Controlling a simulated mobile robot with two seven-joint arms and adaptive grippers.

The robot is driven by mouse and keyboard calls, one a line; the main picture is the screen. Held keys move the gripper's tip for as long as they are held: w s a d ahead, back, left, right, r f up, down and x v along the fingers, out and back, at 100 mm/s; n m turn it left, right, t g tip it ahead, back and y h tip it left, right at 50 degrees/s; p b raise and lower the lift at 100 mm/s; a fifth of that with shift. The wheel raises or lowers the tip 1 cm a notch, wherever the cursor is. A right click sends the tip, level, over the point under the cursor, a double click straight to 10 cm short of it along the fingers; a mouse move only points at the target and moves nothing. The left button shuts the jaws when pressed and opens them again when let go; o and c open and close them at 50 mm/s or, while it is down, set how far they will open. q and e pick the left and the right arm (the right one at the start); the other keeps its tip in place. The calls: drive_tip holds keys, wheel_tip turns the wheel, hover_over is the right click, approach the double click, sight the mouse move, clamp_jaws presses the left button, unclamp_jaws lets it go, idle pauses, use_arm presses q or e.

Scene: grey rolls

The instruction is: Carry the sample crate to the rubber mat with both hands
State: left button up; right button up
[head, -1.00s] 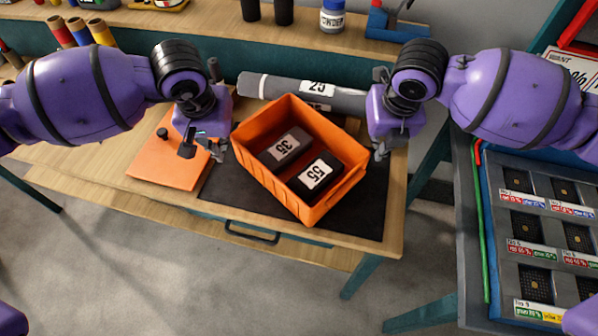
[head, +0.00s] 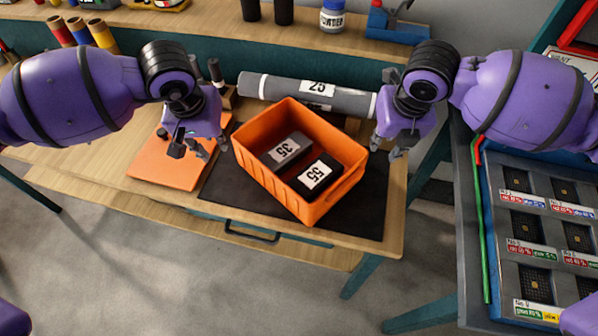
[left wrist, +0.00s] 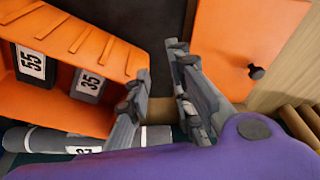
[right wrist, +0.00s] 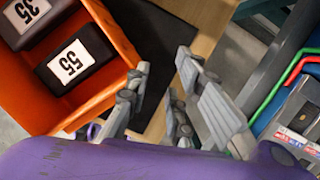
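The orange sample crate (head: 270,185) sits upright on the dark rubber mat (head: 352,212), turned at an angle to it. Two dark blocks lie inside, labelled 35 (head: 286,149) and 55 (head: 318,176). My left gripper (head: 190,150) is open and empty, left of the crate and above the orange board. It is clear of the crate wall in the left wrist view (left wrist: 155,75). My right gripper (head: 385,148) is open and empty, just right of the crate, with a gap to the wall in the right wrist view (right wrist: 163,72). The mat's back part is mostly hidden.
A grey roll labelled 25 (head: 310,90) lies behind the crate. An orange board with a knob (head: 165,170) lies at the left on the wooden bench (head: 394,232). A rack of dark compartments (head: 528,225) stands at the right. A shelf with bottles and tools runs behind.

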use_arm(q)
drive_tip(key=v, duration=1.2)
use_arm(e)
drive_tip(key=v, duration=1.2)
use_arm(q)
drive_tip(key=shift+s, duration=0.1)
use_arm(e)
drive_tip(key=shift+s, duration=0.1)
